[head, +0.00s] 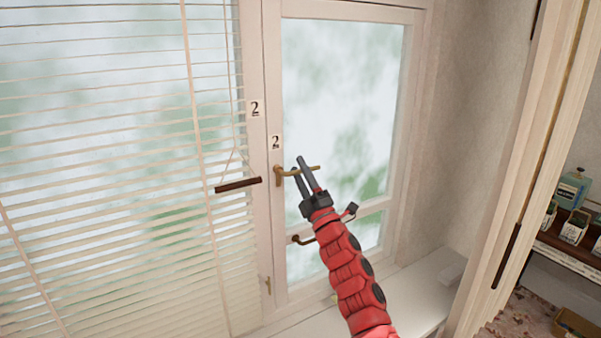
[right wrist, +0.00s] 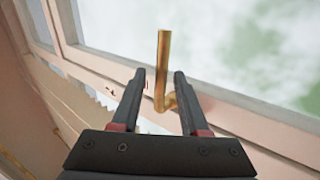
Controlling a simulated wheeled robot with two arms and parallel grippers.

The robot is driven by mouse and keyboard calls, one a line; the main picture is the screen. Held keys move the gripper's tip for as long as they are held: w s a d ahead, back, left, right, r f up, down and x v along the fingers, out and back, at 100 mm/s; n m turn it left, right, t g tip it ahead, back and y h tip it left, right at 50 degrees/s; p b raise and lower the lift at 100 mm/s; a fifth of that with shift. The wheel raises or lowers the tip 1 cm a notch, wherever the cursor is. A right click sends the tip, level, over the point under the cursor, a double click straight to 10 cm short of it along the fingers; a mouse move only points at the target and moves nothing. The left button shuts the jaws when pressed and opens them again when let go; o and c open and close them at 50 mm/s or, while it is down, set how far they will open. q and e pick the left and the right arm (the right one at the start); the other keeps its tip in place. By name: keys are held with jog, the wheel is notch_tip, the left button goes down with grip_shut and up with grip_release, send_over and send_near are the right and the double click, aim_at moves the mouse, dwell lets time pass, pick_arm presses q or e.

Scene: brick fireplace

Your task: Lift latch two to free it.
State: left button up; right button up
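Latch two is a brass handle (head: 279,176) on the white window frame, just below a "2" label (head: 276,142). In the right wrist view the brass lever (right wrist: 164,62) stands between the two dark fingertips (right wrist: 160,76), with a gap on each side. The gripper is open around the lever, and I see no clear contact. My left gripper is not in view.
White slatted blinds (head: 110,170) with hanging cords and a dark bar (head: 238,185) are close on the left. A white sill (head: 415,290) runs below.

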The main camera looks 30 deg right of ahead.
jog(key=shift+s+f, duration=0.1)
jog(key=shift+s+f+h+b, duration=0.15)
jog(key=shift+f+h+b, duration=0.05)
jog(key=shift+h+b, duration=0.1)
jog(key=b+v, duration=0.7)
jog(key=v, duration=0.9)
jog(key=shift+s+b, duration=0.3)
jog(key=shift+s, duration=0.1)
jog(key=shift+d+f, duration=0.1)
jog(key=shift+d, duration=0.05)
